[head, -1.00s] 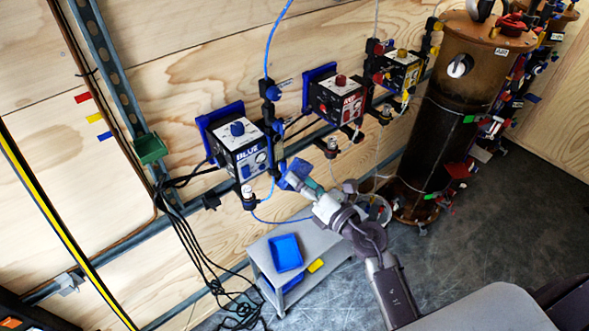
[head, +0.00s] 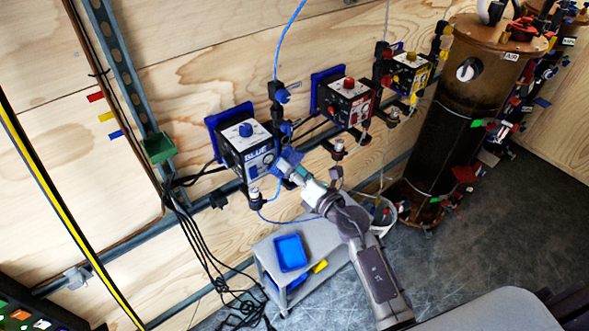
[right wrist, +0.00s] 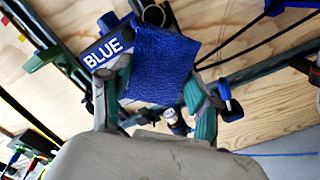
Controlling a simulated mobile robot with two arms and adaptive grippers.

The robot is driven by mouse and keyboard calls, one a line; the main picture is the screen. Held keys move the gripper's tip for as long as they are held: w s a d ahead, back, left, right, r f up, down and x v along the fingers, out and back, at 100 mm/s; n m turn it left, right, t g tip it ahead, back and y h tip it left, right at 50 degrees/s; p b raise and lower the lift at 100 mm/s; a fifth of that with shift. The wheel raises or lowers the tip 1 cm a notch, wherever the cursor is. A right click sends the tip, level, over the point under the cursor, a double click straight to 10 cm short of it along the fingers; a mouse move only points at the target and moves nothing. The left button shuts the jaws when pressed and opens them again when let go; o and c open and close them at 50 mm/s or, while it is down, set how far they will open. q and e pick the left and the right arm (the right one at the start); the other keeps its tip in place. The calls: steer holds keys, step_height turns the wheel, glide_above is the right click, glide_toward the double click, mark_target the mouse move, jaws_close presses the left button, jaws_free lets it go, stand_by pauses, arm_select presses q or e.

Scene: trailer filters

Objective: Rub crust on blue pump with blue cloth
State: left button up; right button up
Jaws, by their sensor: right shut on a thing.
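The blue pump (head: 247,148) is a white and dark box with a blue knob on the wooden wall, lettered BLUE. Its lettered face (right wrist: 105,50) shows in the right wrist view, partly behind the cloth. The blue cloth (right wrist: 165,62) is held between the green-padded fingers of my right gripper (right wrist: 160,95). In the head view the right gripper (head: 295,174) is at the pump's lower right side, with the cloth (head: 287,161) at its tip. I cannot tell if the cloth touches the pump. The crust cannot be made out. My left gripper is not in view.
A grey cart (head: 315,245) with a blue tray (head: 291,253) and a yellow item (head: 320,266) stands below. A red pump (head: 346,100) and a yellow pump (head: 410,73) are to the right. Blue tubing, valves and black cables are close to the blue pump.

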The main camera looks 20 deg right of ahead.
mark_target(297, 162)
steer(key=shift+x, duration=1.05)
stand_by(0.4)
steer(key=shift+w+d+b, duration=0.15)
steer(key=shift+w+d, duration=0.2)
steer(key=shift+d, duration=0.6)
steer(key=shift+w+d+b, duration=0.15)
steer(key=shift+w+d, duration=0.15)
steer(key=shift+d, duration=0.6)
steer(key=shift+w+r, duration=0.1)
steer(key=shift+s+a+p, duration=0.35)
steer(key=shift+a+p, duration=0.25)
steer(key=shift+a, duration=0.25)
steer(key=shift+s+a, duration=0.2)
steer(key=shift+a, duration=0.35)
steer(key=shift+s+a, duration=0.2)
steer(key=shift+a, duration=0.35)
steer(key=shift+d, duration=0.1)
